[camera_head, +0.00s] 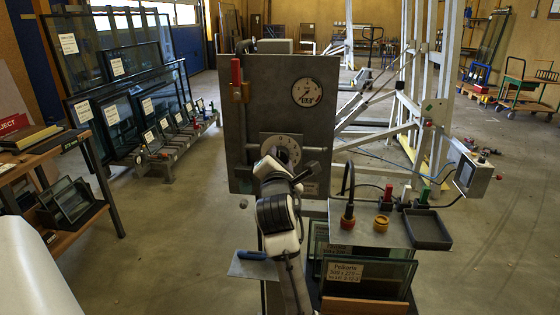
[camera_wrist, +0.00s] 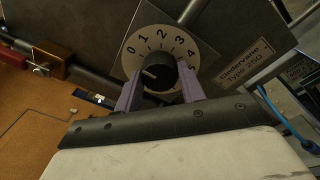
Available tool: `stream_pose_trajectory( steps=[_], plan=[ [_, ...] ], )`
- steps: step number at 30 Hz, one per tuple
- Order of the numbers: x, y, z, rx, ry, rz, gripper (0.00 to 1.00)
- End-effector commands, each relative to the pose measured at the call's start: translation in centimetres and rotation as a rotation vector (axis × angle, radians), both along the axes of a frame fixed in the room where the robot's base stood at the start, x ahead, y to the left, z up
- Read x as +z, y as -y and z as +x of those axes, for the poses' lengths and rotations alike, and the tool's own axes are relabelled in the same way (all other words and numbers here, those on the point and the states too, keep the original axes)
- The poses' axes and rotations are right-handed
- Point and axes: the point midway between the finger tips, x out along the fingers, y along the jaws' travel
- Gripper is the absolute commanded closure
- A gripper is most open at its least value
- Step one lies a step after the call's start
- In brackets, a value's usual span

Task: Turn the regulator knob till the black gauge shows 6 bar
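The round gauge (camera_head: 307,92) with a pale face and dark rim is at the upper right of the grey panel (camera_head: 260,105). Its needle is too small to read surely. The black regulator knob (camera_wrist: 160,76) sits in the middle of a pale dial (camera_head: 294,148), also seen in the wrist view (camera_wrist: 134,61), numbered 0 to 5 as far as visible. The knob's white mark points left, a little below the 0. My gripper (camera_wrist: 160,84) has its two purple fingers on either side of the knob, seemingly touching it. In the head view my arm hides the knob.
A red-topped brass valve (camera_head: 238,80) is on the panel's left; its brass body shows in the wrist view (camera_wrist: 52,66). A shelf (camera_head: 375,228) with a tray (camera_head: 428,229) and coloured knobs stands right. Glass panes (camera_head: 365,272) stand below it. A sign plate (camera_wrist: 253,60) is right of the dial.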

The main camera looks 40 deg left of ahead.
Motion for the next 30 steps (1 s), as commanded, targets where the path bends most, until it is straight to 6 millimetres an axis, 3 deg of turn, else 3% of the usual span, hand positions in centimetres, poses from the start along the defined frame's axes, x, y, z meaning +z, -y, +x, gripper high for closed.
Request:
stream_pose_trajectory(
  steps=[1,4,17,30],
  plan=[
    [-0.01,0.01,0.00,0.000,0.000,0.000,0.70],
    [0.00,0.01,-0.02,0.000,0.000,0.000,0.83],
    [-0.05,-0.02,-0.04,0.000,-0.053,0.084,0.83],
    [-0.19,-0.03,-0.04,0.000,-0.251,0.408,0.83]
  ],
)
